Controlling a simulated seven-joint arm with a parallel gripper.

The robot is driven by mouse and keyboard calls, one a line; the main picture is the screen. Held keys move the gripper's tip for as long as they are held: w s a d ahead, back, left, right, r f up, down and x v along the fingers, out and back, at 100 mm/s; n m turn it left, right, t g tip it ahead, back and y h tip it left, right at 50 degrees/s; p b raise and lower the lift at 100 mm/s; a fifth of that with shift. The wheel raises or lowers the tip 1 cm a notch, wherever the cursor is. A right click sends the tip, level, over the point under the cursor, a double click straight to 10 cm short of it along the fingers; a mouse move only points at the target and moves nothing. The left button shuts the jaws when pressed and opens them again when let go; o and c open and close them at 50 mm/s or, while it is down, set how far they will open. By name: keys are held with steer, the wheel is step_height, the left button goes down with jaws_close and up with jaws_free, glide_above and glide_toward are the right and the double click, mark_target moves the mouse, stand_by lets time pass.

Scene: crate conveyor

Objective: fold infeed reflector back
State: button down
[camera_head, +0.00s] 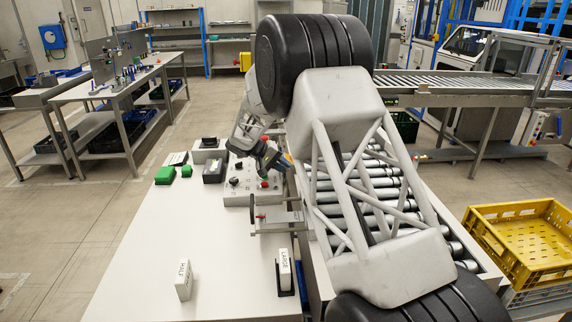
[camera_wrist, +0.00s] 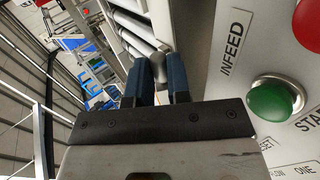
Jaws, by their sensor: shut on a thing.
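My gripper (camera_head: 284,163) is at the conveyor-side edge of the control panel (camera_head: 240,196), low beside the rollers. In the wrist view my gripper (camera_wrist: 161,72) has its two blue fingers closed on a small grey part (camera_wrist: 160,58), at the place of the infeed reflector. The fingers and my arm hide most of this part, so its fold angle cannot be told. The INFEED label (camera_wrist: 232,48) is on the panel just right of the fingers.
A green button (camera_wrist: 272,102) and a red button (camera_wrist: 311,24) are close right of my gripper. The roller conveyor (camera_head: 385,200) runs beneath my arm. HALF (camera_head: 184,281) and LARGE (camera_head: 285,268) blocks stand on the white table (camera_head: 140,255). A yellow crate (camera_head: 495,243) is at right.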

steer(key=shift+a+f+h, duration=0.1)
steer(key=shift+f+h, duration=0.15)
steer(key=shift+h, duration=0.15)
steer(key=c, duration=1.1)
jaws_free()
steer(key=shift+a, duration=0.1)
steer(key=shift+v, duration=3.85)
